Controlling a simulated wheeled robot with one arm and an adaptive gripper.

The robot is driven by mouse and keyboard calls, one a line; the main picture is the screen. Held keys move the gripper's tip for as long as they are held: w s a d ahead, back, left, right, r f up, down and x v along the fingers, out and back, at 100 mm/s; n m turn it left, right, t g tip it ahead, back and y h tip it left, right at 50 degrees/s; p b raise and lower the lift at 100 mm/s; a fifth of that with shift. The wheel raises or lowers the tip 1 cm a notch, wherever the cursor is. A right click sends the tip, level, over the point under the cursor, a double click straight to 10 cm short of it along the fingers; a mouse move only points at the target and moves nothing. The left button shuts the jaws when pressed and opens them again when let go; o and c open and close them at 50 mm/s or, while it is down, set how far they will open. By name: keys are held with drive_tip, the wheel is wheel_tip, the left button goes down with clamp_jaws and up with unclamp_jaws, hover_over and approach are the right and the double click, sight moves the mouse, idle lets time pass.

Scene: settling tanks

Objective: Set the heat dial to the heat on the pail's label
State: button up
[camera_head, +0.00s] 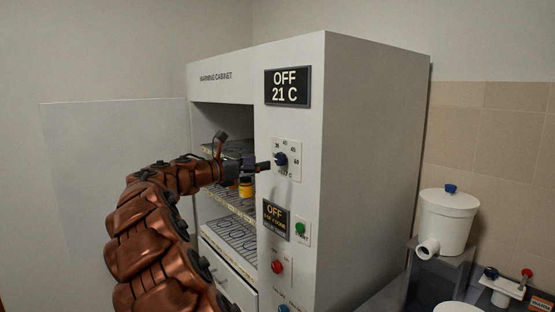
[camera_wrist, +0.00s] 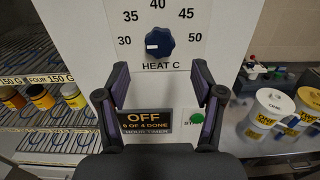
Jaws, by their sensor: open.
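The heat dial is a dark blue lobed knob (camera_wrist: 159,42) with a small white mark at its left. Its scale runs from 30 to 50 above the words HEAT C. In the head view the dial (camera_head: 281,159) sits on the cabinet's front panel. My gripper (camera_wrist: 160,80) is open and empty, with its fingers to either side below the dial. In the head view my gripper (camera_head: 264,166) is just left of the dial; contact cannot be told. White pails (camera_wrist: 275,104) with yellow labels stand at right in the wrist view; their heat text is too small to read.
The warming cabinet (camera_head: 372,150) has a display (camera_head: 287,87) reading OFF 21 C and an open door (camera_head: 115,190) at left. An hour timer (camera_wrist: 145,121) and green start button (camera_wrist: 196,117) are below the dial. Jars (camera_wrist: 42,97) stand on a wire shelf.

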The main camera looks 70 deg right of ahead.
sight(278, 160)
drive_tip(key=shift+p+x, duration=0.9)
drive_tip(key=shift+x, duration=3.1)
drive_tip(key=c, duration=1.1)
